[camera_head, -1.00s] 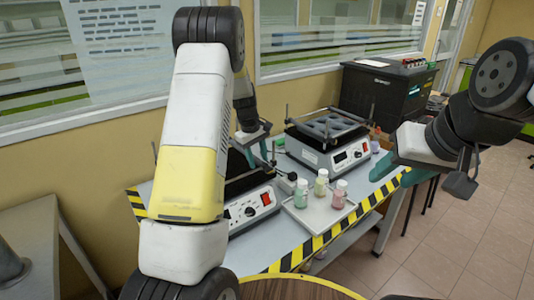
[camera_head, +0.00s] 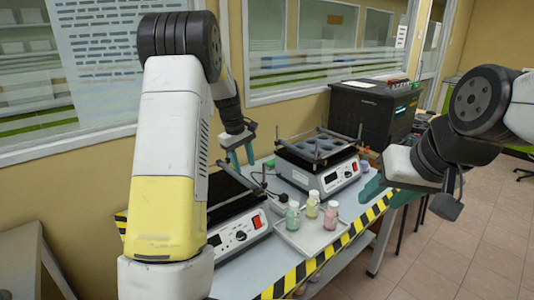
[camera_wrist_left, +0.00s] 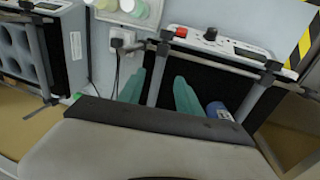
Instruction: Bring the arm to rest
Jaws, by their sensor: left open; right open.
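My left arm crosses the left of the head view. My left gripper (camera_head: 238,155) has teal fingers, points down and is open. It hangs over the back of the table, left of the rear shaker. In the left wrist view its two fingers (camera_wrist_left: 160,92) are spread with no object gripped, and a grey rod shows between them. My right arm comes in from the right. My right gripper (camera_head: 375,188) is near the table's right edge, and its teal part is partly hidden behind the wrist. I see nothing held in it.
A front shaker (camera_head: 240,232) is partly behind my left arm; the rear shaker (camera_head: 318,165) stands beyond. A black box machine (camera_head: 370,115) is at the back. Right floor is clear.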

